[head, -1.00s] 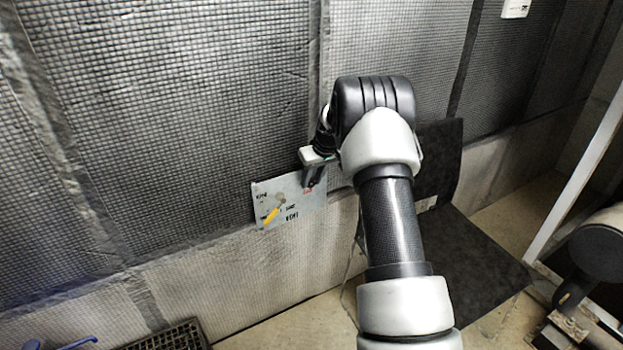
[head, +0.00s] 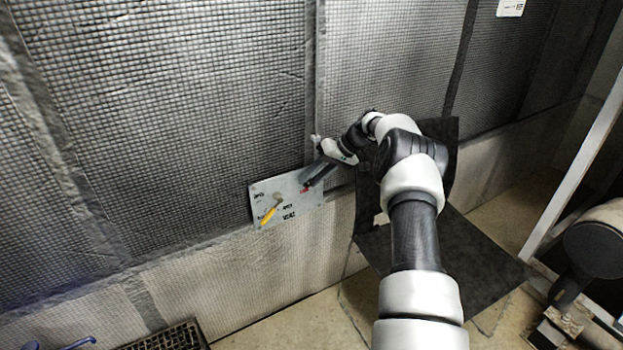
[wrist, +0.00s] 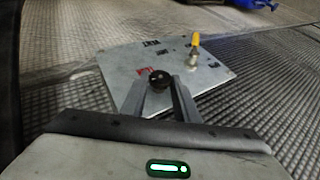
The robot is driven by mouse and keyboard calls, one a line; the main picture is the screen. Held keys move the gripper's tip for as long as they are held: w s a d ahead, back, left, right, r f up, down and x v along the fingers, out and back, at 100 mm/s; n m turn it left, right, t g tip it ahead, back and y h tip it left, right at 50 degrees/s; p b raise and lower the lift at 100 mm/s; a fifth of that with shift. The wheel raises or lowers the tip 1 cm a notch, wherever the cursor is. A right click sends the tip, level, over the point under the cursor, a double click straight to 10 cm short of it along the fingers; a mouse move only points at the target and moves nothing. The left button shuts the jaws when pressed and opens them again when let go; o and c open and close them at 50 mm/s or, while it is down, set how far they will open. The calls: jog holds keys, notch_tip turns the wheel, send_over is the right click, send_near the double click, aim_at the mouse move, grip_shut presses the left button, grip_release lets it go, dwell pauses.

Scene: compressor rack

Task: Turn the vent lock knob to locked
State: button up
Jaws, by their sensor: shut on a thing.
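The grey panel plate (head: 262,196) is on the mesh wall; it also shows in the wrist view (wrist: 215,72). The vent lock knob (wrist: 159,78) is small, round and black, beside a red label (wrist: 145,71). My gripper (wrist: 158,86) has one finger on each side of the knob and is shut on it. In the head view my gripper (head: 308,183) is at the plate's upper right part and hides the knob. Which way the knob is turned is too small to tell.
A yellow-handled lever (head: 269,214) is on the same plate, left of my gripper in the head view. A dark chair-like thing (head: 440,262) stands behind my arm. A black grate (head: 170,337) and a blue handle (head: 80,343) are at the lower left.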

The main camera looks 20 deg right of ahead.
dwell(0.4)
jog(key=o, duration=1.1)
jog(key=shift+c, duration=0.2)
jog(key=p+v, duration=0.3)
jog(key=v, duration=1.4)
jog(key=shift+d, duration=0.25)
jog(key=shift+s, duration=0.1)
